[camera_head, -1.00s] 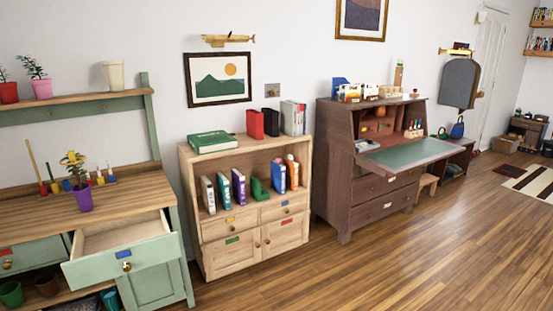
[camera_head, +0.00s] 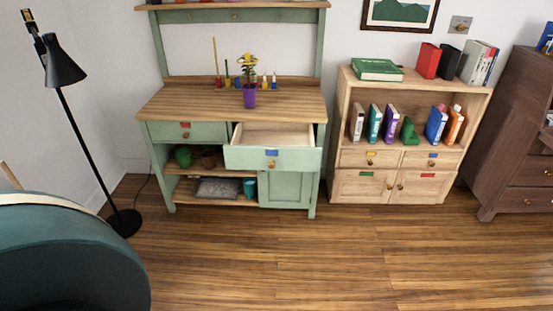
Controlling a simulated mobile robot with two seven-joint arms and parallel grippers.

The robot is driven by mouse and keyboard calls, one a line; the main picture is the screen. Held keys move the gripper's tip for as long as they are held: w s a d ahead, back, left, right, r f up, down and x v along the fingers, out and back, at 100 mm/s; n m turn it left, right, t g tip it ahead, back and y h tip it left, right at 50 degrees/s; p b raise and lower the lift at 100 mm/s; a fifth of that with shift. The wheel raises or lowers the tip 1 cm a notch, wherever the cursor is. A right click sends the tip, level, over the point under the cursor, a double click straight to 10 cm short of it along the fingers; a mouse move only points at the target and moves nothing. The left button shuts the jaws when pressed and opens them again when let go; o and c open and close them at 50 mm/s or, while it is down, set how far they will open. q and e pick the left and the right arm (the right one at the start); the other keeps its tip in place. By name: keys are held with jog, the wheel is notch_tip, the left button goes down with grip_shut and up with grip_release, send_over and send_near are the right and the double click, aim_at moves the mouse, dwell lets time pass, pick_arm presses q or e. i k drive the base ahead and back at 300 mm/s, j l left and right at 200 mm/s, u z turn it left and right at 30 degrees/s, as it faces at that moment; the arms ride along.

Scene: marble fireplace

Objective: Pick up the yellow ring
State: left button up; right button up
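I cannot make out a yellow ring in this view. Small coloured items (camera_head: 265,82), some with yellow parts, stand along the back of the green bench's wooden worktop (camera_head: 180,105), too small to tell apart. A purple pot (camera_head: 249,98) with a yellow-topped plant stands in front of them. The bench's right drawer (camera_head: 272,158) with a blue label is pulled open, and no object shows in it. The left drawer (camera_head: 187,132) with a red label is shut. Neither of my grippers is in view.
A teal rounded seat (camera_head: 65,265) fills the lower left. A black floor lamp (camera_head: 83,127) stands left of the bench. A wooden bookcase (camera_head: 347,130) and a dark desk (camera_head: 515,120) stand to the right. The wooden floor (camera_head: 330,255) in front is clear.

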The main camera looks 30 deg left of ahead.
aim_at(247, 56)
jog(key=u, duration=1.25)
jog(key=z, duration=0.2)
jog(key=i+j+z, duration=0.2)
jog(key=i+z, duration=0.25)
jog(key=i+j+z, duration=0.4)
